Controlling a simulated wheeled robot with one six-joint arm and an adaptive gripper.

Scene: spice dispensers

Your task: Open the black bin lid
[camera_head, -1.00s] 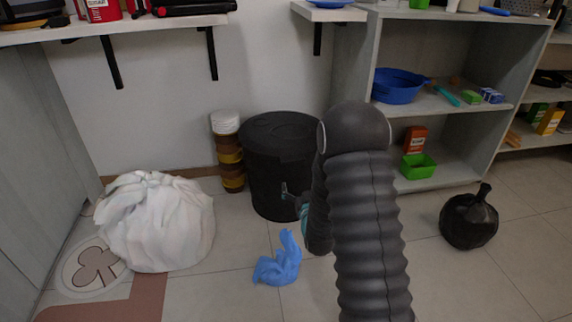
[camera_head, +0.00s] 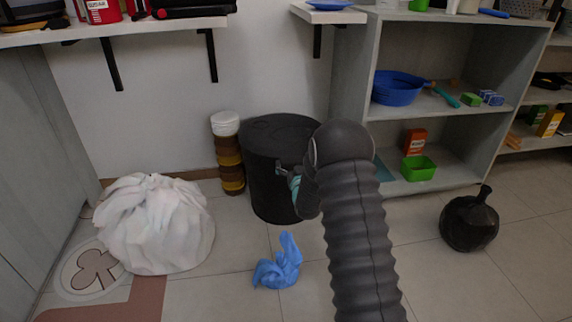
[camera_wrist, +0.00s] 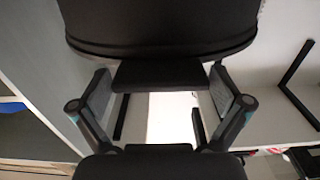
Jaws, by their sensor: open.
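The black bin (camera_head: 262,180) stands upright on the floor against the wall. Its black lid (camera_head: 283,125) lies flat and closed on top. My gripper (camera_head: 283,170) is at the bin's front, below the lid's rim, partly hidden by my arm. In the wrist view my gripper (camera_wrist: 159,88) is open, its two fingers apart. The curved dark edge of the bin (camera_wrist: 160,35) fills the top of that view. A flat black tab (camera_wrist: 158,74) on that edge sits between the fingertips; I cannot tell whether they touch it.
A white bag (camera_head: 155,225) lies left of the bin, and stacked jars (camera_head: 229,155) stand just beside it.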

